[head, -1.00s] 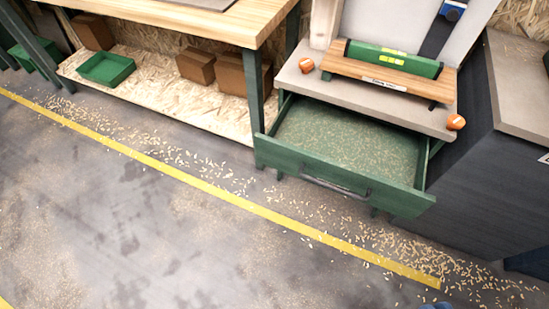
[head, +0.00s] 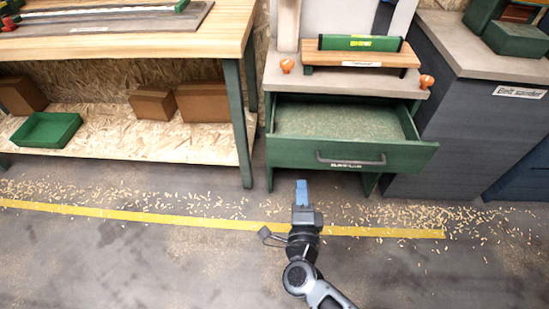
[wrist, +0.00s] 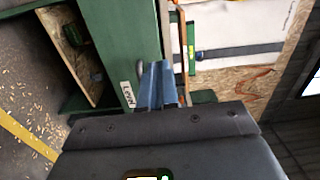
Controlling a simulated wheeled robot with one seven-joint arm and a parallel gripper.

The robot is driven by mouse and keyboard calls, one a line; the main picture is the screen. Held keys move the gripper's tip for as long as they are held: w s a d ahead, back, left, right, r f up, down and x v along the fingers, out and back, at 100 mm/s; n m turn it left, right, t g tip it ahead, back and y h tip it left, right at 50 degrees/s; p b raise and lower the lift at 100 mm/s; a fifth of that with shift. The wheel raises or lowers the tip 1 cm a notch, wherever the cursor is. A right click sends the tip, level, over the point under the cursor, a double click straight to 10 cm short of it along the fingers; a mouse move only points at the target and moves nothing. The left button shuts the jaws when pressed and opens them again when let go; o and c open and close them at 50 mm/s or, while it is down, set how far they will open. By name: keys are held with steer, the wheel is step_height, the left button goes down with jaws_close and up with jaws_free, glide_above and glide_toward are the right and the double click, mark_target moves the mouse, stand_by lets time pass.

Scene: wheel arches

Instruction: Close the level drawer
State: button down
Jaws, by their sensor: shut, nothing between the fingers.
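The level drawer (head: 285,154) is a green drawer pulled partly out under a small grey-topped bench, with a dark bar handle (head: 351,160) and a label on its front. Its inside looks empty. In the wrist view the green drawer front (wrist: 130,45) stands ahead, with a "Level" label (wrist: 128,94). My gripper (head: 301,185) has blue fingers and is shut and empty. In the head view it appears in front of and below the drawer front, left of the handle. In the wrist view the blue fingers (wrist: 158,75) point at the front; I cannot tell whether they touch it.
A green level (head: 360,43) lies on a wooden stand on the bench top, between two orange knobs. A wooden workbench (head: 110,45) stands left, with boxes and a green tray (head: 46,131) below. A dark belt sander cabinet (head: 450,120) stands right. The floor in front is clear except for shavings.

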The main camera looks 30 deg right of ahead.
steer(key=w, duration=0.2)
glide_toward(296, 140)
steer(key=shift+m, duration=0.4)
steer(key=x, duration=0.7)
steer(key=shift+a+b, duration=0.1)
steer(key=shift+b, duration=0.2)
steer(key=b+x, duration=0.9)
steer(key=x, duration=0.9)
steer(key=shift+s+d, duration=0.15)
steer(key=shift+d, duration=0.1)
steer(key=shift+f, duration=0.1)
